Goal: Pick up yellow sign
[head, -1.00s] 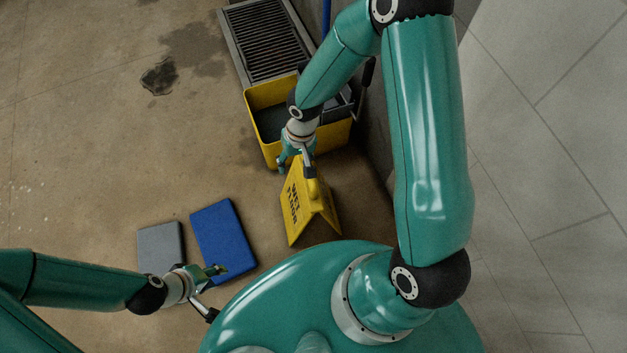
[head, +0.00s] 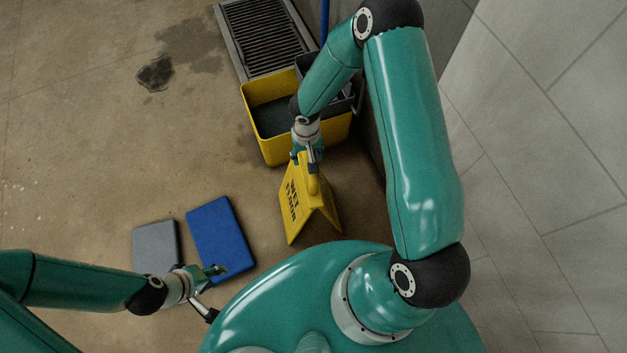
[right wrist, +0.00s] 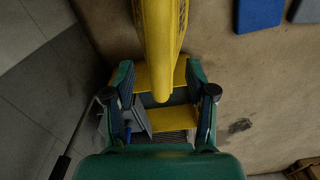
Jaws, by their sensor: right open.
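The yellow wet floor sign (head: 296,210) stands as a folded A-frame on the floor in front of my base in the head view. Its top edge points up toward my right gripper (head: 307,158), which is just above and beside it. In the right wrist view the sign (right wrist: 160,40) reaches down between the two fingers of my right gripper (right wrist: 160,78), which are spread apart with gaps on both sides. Whether a finger touches the sign cannot be seen. My left gripper (head: 217,270) hangs at the lower left, away from the sign; its finger opening is unclear.
A yellow mop bucket (head: 276,153) stands right behind the sign, beside a floor drain grate (head: 262,40) and a wall. A blue flat pad (head: 220,238) and a grey one (head: 155,247) lie left of the sign.

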